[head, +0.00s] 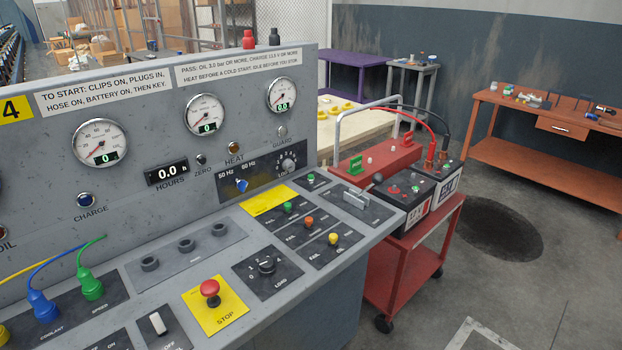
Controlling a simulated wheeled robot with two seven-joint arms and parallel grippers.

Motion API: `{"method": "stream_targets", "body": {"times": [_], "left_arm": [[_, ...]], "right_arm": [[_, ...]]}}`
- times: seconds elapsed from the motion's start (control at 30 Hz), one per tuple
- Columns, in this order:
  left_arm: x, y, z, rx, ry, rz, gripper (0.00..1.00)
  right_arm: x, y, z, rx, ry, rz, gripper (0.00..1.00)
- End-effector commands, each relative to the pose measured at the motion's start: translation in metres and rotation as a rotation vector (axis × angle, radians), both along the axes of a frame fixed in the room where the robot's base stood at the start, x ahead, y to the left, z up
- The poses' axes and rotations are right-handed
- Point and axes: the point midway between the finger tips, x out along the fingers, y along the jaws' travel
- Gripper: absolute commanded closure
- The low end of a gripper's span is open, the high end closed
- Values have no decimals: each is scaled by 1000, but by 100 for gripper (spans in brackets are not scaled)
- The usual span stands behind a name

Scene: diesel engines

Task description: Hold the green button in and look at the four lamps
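Two small green buttons show on the sloping desk of the grey console: one (287,207) above an orange button, and one (311,178) on a small dark plate farther back. I cannot tell which one the task names. Round lamps sit on the upright panel: a blue one marked CHARGE (85,200), an amber one marked HEAT (233,147), a pale grey one by GUARD (282,131), and a dark reddish one by OIL (2,232), cut by the left edge. None glows clearly. Neither of my grippers is in view, and nothing touches the buttons.
The desk also carries an orange button (309,221), a yellow button (334,238), a red STOP button (210,288) and a LOAD knob (266,265). Blue (42,305) and green (92,285) plugs stand at left. A red battery cart (407,262) stands close at right.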

Motion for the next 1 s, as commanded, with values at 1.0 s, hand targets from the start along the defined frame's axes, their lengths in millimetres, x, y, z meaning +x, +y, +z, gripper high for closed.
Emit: {"method": "stream_targets", "body": {"times": [1.0], "left_arm": [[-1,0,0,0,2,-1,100]], "right_arm": [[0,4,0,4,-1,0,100]]}}
